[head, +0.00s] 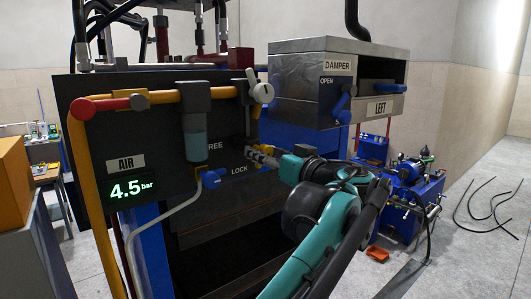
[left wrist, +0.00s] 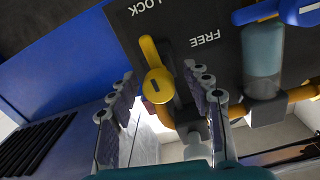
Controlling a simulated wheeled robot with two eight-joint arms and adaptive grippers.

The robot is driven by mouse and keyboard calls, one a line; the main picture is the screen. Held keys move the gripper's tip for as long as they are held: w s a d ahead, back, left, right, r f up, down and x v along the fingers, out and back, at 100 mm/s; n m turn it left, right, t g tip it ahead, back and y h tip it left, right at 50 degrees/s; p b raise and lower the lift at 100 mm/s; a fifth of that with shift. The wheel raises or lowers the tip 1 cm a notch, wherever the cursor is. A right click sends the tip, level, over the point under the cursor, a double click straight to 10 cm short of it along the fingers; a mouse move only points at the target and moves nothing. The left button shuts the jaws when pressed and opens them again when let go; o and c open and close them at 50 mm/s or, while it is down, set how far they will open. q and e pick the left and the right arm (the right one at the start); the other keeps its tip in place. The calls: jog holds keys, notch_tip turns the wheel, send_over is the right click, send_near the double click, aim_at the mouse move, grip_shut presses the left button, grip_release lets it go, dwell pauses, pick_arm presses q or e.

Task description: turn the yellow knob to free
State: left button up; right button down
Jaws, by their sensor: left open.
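The yellow knob (left wrist: 156,86) is on the dark press panel, between the spread fingers of my left gripper (left wrist: 158,70) in the left wrist view. A gap shows on each side, so the fingers look open and clear of it. The knob's long end points up in that view, toward the LOCK label (left wrist: 144,7); the FREE label (left wrist: 205,38) is to its right. In the head view my left gripper (head: 257,154) is at the panel, beside the LOCK label (head: 240,170), and mostly hides the knob. My right gripper is not in view.
A blue valve handle (head: 211,178) and a clear filter bowl (head: 194,125) are left of my gripper. The DAMPER box (head: 300,90) with blue levers overhangs at the upper right. An orange pipe (head: 160,98) crosses the panel. The AIR display (head: 132,190) reads 4.5 bar.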

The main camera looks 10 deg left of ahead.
pick_arm(q)
grip_shut()
jog(key=shift+m, duration=0.3)
jog(key=m+p, duration=0.1)
jog(key=m, duration=0.2)
jog(key=m+p, duration=0.1)
jog(key=m, duration=0.4)
jog(key=shift+r+m+p, duration=0.1)
jog(key=shift+m+p, duration=0.2)
jog(key=shift+p, duration=0.05)
jog(key=m+p, duration=0.1)
jog(key=m, duration=0.3)
jog(key=shift+g, duration=0.3)
jog(key=shift+m, duration=2.2)
